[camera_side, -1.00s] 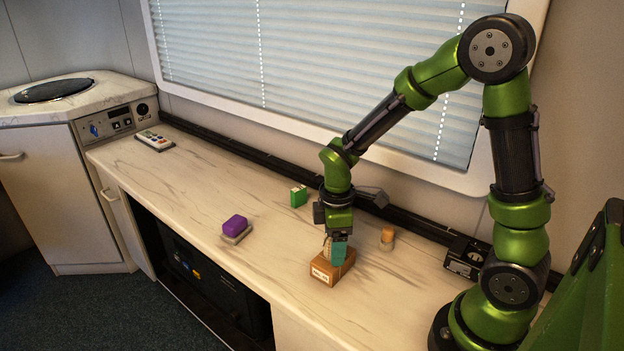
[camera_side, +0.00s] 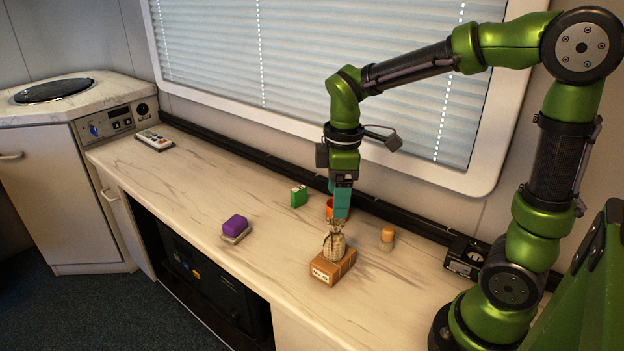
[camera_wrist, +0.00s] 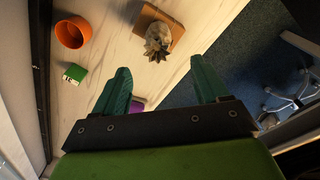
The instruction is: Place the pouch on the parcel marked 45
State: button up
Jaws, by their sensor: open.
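The pouch (camera_side: 334,247), a small beige sack with a gathered top, stands upright on the brown parcel (camera_side: 326,272). The parcel's front label is too small to read surely. My gripper (camera_side: 340,217) is above the pouch, apart from it, with empty fingers. In the wrist view the gripper (camera_wrist: 160,88) has its two green fingers spread wide. The pouch (camera_wrist: 160,38) also shows there, on the parcel (camera_wrist: 146,14), beyond the fingertips.
An orange pot (camera_wrist: 72,33) stands behind my gripper. A remote (camera_side: 154,140) lies far left. The counter (camera_side: 200,190) is clear between them.

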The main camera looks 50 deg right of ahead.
jog(key=s+a+r+m+t+y, duration=0.1)
jog(key=s+a+r+m+t, duration=0.3)
jog(key=m, duration=0.8)
jog(key=s+r+t, duration=0.2)
jog(key=s, duration=0.2)
jog(key=shift+s+t+y, duration=0.2)
jog(key=shift+t+y, duration=0.2)
